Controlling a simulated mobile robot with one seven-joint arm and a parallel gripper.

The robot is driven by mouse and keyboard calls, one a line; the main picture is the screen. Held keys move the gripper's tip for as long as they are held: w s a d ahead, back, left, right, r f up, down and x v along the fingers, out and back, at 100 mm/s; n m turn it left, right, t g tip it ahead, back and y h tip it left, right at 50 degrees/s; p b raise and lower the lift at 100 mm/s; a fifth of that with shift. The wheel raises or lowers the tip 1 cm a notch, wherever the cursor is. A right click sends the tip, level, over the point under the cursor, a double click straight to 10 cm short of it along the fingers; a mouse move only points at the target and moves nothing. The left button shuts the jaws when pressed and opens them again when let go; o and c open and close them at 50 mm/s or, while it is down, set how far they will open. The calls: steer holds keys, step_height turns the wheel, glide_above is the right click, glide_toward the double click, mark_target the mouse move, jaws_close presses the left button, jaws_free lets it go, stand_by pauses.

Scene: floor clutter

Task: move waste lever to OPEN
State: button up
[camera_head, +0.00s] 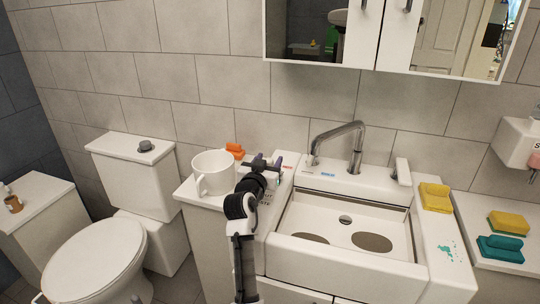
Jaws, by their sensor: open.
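An upright white lever-like handle (402,172) stands on the sink's back right ledge, right of the chrome faucet (355,145). I cannot tell for sure that it is the waste lever, and no label on it is legible. A small red and a blue label (327,174) lie left of the faucet, too small to read. My gripper (267,162) is open and empty at the sink's back left corner, well apart from the handle.
A white mug (213,173) and an orange object (235,150) stand close left of my gripper. The mirror cabinet (335,55) hangs above.

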steer(key=shift+x, duration=0.9)
jaws_close()
